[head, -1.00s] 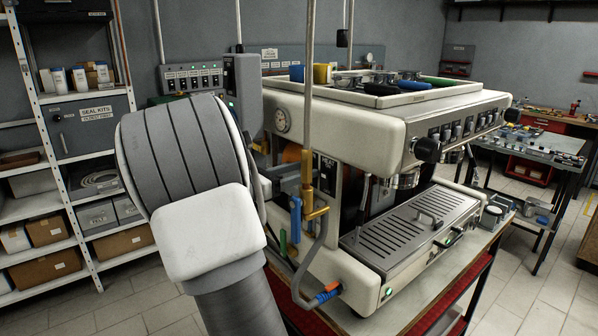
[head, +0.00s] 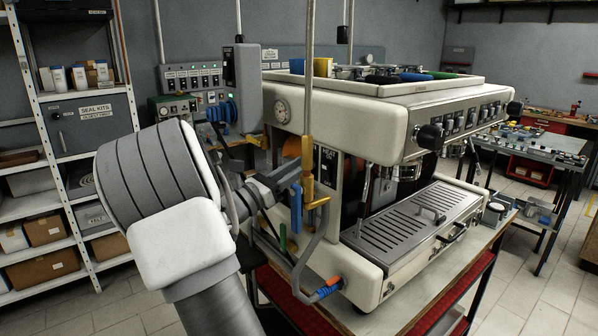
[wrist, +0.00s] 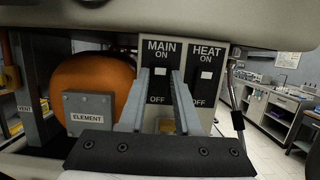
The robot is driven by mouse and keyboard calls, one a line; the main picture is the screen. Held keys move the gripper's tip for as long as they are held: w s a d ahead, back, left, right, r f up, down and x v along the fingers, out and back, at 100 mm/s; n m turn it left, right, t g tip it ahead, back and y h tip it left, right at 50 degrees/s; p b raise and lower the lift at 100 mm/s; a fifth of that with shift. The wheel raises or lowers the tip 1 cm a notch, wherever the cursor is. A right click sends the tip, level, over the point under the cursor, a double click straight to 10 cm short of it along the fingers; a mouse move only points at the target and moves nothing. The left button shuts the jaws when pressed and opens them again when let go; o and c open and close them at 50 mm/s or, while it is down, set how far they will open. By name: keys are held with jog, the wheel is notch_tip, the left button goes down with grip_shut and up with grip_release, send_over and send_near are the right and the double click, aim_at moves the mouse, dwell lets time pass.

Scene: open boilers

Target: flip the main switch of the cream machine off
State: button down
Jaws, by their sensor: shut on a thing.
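The cream machine (head: 345,109) stands on a bench in the head view. In the wrist view its side panel carries the main switch (wrist: 160,72), a pale toggle on a black plate marked MAIN, ON above and OFF below. The toggle shows in the upper middle of the plate, between my fingertips. My gripper (wrist: 161,76) is shut on it, one finger on each side. In the head view my gripper (head: 284,180) reaches in beside the brass pipe fitting; the main switch is hidden there.
The HEAT switch (wrist: 207,75) is close on the right of my fingers. An orange tank (wrist: 92,82) with an ELEMENT box (wrist: 88,118) is on the left. A brass valve with a blue handle (head: 296,205) and a grey hose (head: 312,258) stand close to my arm.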

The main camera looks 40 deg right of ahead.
jog(key=c, duration=0.6)
grip_release()
jog(key=b+v, duration=0.1)
jog(key=v, duration=1.6)
jog(key=shift+a, duration=0.2)
jog(key=shift+f, duration=0.15)
